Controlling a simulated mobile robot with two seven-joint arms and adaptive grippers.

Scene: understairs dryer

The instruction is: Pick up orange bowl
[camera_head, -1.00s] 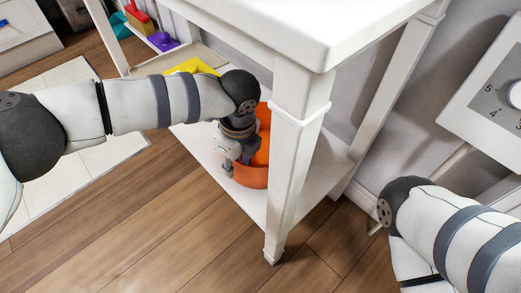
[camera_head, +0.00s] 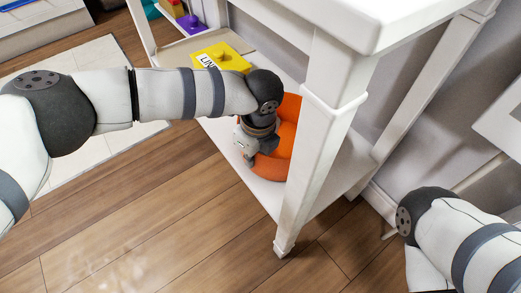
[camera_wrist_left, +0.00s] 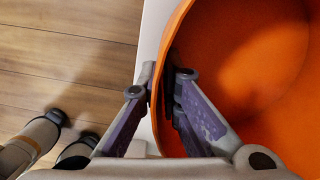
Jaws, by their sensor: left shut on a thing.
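The orange bowl (camera_head: 272,165) is on the low white shelf of the table, partly hidden by my left gripper and by the white table leg. My left gripper (camera_head: 246,158) is at the bowl's left side. In the left wrist view the bowl (camera_wrist_left: 245,60) fills the right side, and my left gripper (camera_wrist_left: 160,88) has one finger inside and one outside its wall, shut on the rim. I cannot tell whether the bowl is lifted off the shelf. My right arm shows at the lower right of the head view, but its gripper is out of view.
The table leg (camera_head: 317,130) stands close to the right of the bowl, and the white tabletop (camera_head: 350,15) is above. A yellow object (camera_head: 222,58) with lettering lies behind on the shelf (camera_head: 225,130). The wooden floor (camera_head: 150,225) in front is clear.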

